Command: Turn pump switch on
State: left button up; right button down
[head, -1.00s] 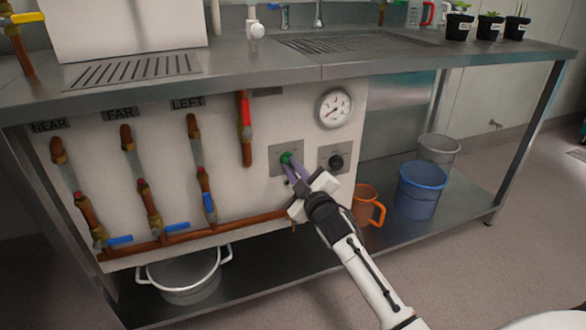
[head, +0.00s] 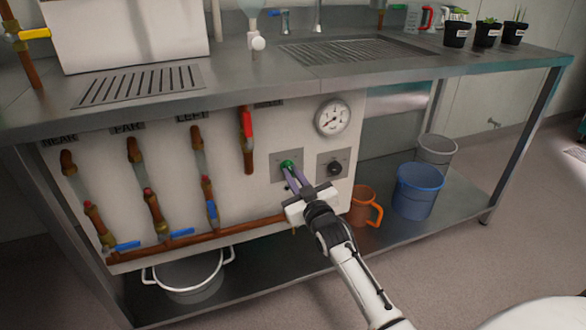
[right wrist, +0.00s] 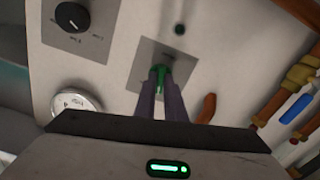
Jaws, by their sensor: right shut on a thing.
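The green switch knob (head: 287,164) sits on a grey square plate (head: 277,157) on the front of the white panel below the counter. My right gripper (head: 289,170) reaches up to it from the lower right, with its purple-grey fingers shut on the knob. In the right wrist view the green knob (right wrist: 160,76) shows between the two fingertips, against its plate (right wrist: 139,62). The fingers hide part of the knob, and its marking cannot be read. My left gripper is not in view.
A black knob (head: 334,168) on its own plate is just right of the green one, below a round gauge (head: 332,117). Copper pipes with a red-handled valve (head: 247,124) and blue-handled valves stand left. An orange jug (head: 361,207) and blue bucket (head: 418,190) are on the lower shelf.

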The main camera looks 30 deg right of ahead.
jog(key=m+p, duration=0.2)
jog(key=m, duration=0.2)
jog(key=shift+r+m+p, duration=0.1)
jog(key=shift+m+p, duration=0.2)
jog(key=m+p, duration=0.1)
jog(key=m, duration=0.2)
jog(key=shift+m, duration=0.3)
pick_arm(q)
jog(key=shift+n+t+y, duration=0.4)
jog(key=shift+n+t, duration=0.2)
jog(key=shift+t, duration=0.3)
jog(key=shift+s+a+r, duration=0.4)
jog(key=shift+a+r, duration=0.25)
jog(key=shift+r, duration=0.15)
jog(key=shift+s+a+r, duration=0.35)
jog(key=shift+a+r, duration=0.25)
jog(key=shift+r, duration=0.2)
pick_arm(e)
jog(key=shift+m, duration=1.8)
jog(key=c, duration=1.8)
grip_release()
jog(key=shift+c, duration=0.2)
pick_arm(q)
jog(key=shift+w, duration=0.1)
